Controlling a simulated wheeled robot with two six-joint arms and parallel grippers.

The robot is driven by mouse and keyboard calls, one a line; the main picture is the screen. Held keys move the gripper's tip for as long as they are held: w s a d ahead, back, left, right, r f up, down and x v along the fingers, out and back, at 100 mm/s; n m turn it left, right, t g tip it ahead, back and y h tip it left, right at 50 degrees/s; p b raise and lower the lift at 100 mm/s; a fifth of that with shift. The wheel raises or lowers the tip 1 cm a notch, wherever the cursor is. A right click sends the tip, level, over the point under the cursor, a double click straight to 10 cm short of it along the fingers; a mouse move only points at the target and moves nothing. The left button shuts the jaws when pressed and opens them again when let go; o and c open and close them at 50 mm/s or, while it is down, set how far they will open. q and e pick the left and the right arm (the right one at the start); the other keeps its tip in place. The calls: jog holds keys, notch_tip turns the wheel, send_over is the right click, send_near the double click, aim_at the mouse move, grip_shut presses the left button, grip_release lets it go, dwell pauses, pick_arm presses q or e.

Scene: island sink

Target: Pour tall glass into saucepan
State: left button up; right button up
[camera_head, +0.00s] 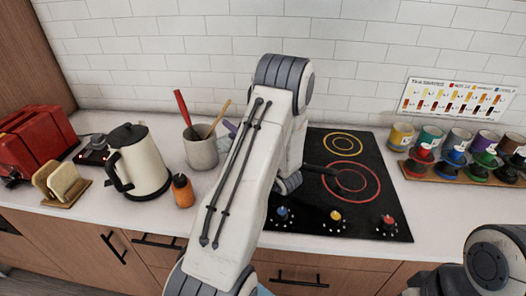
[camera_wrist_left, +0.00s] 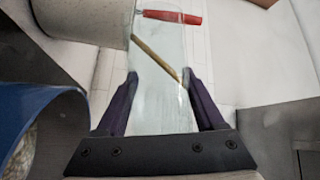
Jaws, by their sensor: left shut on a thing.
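My left gripper (camera_wrist_left: 160,76) has its two dark purple fingers closed on the sides of a clear tall glass (camera_wrist_left: 160,108) in the left wrist view. A wooden utensil shows through the glass. In the head view my left arm hides the glass and most of the gripper; a small purple piece shows beside the crock. The saucepan's body is hidden there. A blue curved rim with a speckled patch (camera_wrist_left: 35,125) fills the lower left of the wrist view; I cannot tell whether it is the saucepan.
A grey crock (camera_head: 201,150) with utensils stands left of my arm, near a kettle (camera_head: 140,160), an orange bottle (camera_head: 182,190), a toast rack (camera_head: 60,185) and a red toaster (camera_head: 35,140). Right are the black cooktop (camera_head: 385,200) and a rack of colored cups (camera_head: 465,178).

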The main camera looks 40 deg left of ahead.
aim_at(220, 151)
pick_arm(q)
jog(key=shift+s+a+f+n, duration=0.35)
jog(key=shift+s+f+n, duration=0.05)
jog(key=shift+f+n, duration=0.1)
jog(key=shift+h, duration=0.3)
jog(key=shift+f+n, duration=0.3)
jog(key=shift+n, duration=0.2)
jog(key=shift+r+n+h+p, duration=0.15)
jog(key=shift+n+h+p, duration=0.25)
jog(key=shift+n, duration=0.1)
jog(key=n+h+p, duration=0.1)
jog(key=n, duration=0.2)
jog(key=shift+f+h, duration=0.2)
jog(key=shift+h, duration=0.2)
jog(key=shift+s+a+f+n+t+h+b, duration=0.3)
jog(key=shift+s+f+n+h+b, duration=0.35)
jog(key=shift+n, duration=0.4)
jog(key=shift+s+a+f+n+t+h+b, duration=0.15)
jog(key=shift+s+a+f+n+h+b, duration=0.25)
jog(key=shift+f+n+b, duration=0.5)
jog(key=shift+s+a+f+n+t+h+b, duration=0.25)
jog(key=shift+s+a+f+n+h+b, duration=0.15)
jog(key=shift+f+n+h+b, duration=0.55)
pick_arm(e)
jog(key=shift+w+f, duration=0.1)
jog(key=shift+f, duration=1.95)
pick_arm(q)
jog(key=shift+r+y, duration=0.3)
jog(key=shift+r, duration=0.1)
